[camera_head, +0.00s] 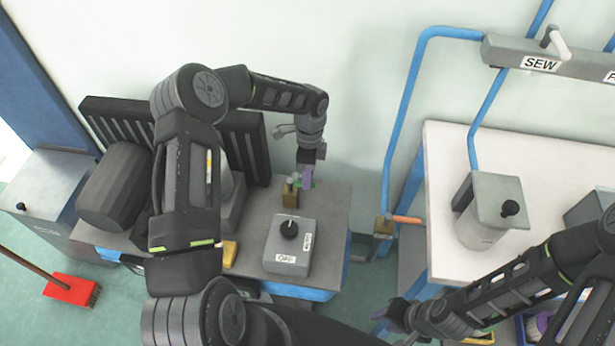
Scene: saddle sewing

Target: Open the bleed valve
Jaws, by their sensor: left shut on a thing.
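A small brass valve (290,196) stands on the grey top of the compressor bench, behind the switch box. My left gripper (305,179) reaches down from above at the valve's right side. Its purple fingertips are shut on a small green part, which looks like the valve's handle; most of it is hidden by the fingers. Another brass valve (383,228) with an orange lever (407,219) sits on the blue pipe to the right; the lever points right. My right gripper (385,322) is low at the white table's front left corner, and its jaw opening is unclear.
A grey switch box (289,246) with a black knob stands in front of the valve. A black motor (120,187) is at left. The white table (450,150) holds a grey canister (482,220). A red broom (72,290) lies on the floor. A "SEW" manifold (520,55) hangs on the wall.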

